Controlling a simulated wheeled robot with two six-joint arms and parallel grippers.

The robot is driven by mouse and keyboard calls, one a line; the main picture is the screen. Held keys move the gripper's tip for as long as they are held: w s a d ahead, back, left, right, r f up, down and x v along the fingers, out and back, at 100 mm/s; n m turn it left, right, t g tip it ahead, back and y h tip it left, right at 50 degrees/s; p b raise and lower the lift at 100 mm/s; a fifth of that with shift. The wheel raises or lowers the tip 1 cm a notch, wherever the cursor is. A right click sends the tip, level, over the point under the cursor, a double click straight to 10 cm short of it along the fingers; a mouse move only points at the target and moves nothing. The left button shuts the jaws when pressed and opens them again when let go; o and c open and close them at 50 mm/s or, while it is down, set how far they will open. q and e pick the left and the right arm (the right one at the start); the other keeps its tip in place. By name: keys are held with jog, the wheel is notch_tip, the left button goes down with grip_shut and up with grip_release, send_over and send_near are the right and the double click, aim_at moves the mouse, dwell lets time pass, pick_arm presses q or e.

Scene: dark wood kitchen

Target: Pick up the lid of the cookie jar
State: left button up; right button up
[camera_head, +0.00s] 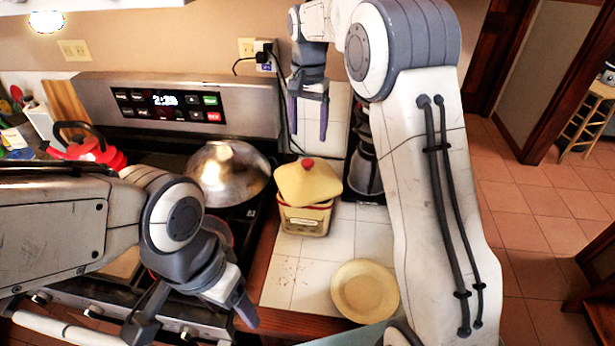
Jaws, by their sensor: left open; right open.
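The cookie jar (303,222) is a squarish cream-yellow jar with a red band and a small label, standing on the white tiled counter beside the stove. Its pale yellow lid (300,186) with a red knob sits on top and looks turned askew to the jar. My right gripper (308,122) is open and empty, fingers pointing down, above and behind the lid in the picture and apart from it. My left gripper (196,318) is open and empty, low over the stove front, left of and nearer than the jar.
A shiny metal dome (228,174) and a red kettle (92,150) are on the stove. A coffee maker (367,165) stands behind the jar to the right, partly hidden by my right arm. A yellow plate (365,290) lies in front; bare tiles lie between.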

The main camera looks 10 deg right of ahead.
aim_at(308, 161)
notch_tip(308, 161, down, 3)
jog(key=shift+f, duration=0.15)
notch_tip(308, 161, down, 5)
jog(key=p, duration=0.2)
jog(key=shift+s+p, duration=0.15)
jog(key=shift+p, duration=0.2)
jog(key=shift+f, duration=0.25)
jog(key=shift+a, duration=0.1)
grip_shut()
jog(key=shift+r, duration=0.1)
dwell(0.6)
